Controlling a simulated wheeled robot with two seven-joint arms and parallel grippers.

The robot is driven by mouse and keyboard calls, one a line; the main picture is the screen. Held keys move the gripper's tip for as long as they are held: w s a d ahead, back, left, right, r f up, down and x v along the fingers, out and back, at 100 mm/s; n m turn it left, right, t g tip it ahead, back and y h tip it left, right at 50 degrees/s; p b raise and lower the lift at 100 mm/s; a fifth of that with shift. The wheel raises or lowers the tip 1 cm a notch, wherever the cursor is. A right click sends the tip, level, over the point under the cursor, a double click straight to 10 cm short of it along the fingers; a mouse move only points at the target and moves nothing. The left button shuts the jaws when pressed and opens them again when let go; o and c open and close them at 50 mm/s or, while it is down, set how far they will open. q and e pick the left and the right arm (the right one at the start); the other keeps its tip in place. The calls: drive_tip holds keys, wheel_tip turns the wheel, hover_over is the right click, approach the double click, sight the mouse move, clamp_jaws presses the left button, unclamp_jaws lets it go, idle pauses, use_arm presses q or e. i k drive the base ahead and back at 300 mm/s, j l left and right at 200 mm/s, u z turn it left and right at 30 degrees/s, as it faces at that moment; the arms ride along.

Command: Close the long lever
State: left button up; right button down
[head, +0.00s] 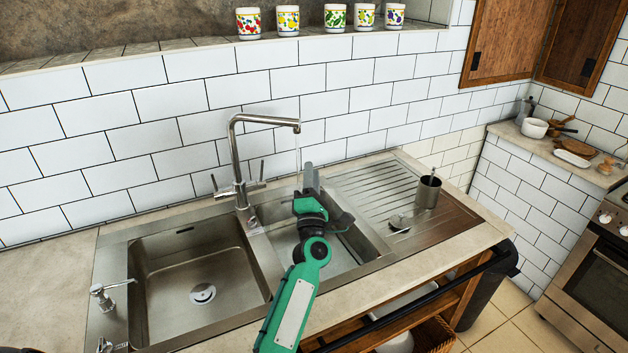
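A steel faucet (237,165) stands behind the double sink, with a tall spout bent to the right. A thin stream of water (298,155) falls from the spout's end. A thin upright lever (262,171) is on the right of the faucet's body; it looks the longer one. A shorter lever (214,183) sticks up on the left. My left gripper (311,178) is over the right basin, right of the faucet and apart from both levers, pointing up and away. Its fingers overlap in this view, so their opening is unclear. My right gripper is out of view.
The large left basin (165,262) is empty. A soap dispenser (108,292) stands at its left. Several painted cups (288,20) line the ledge above. The white tiled wall is close behind the faucet.

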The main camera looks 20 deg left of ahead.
sight(261, 183)
drive_tip(key=i+l+u, duration=0.2)
drive_tip(key=i, duration=0.3)
drive_tip(key=i+l+u, duration=0.2)
drive_tip(key=i+l, duration=0.25)
drive_tip(key=i, duration=0.05)
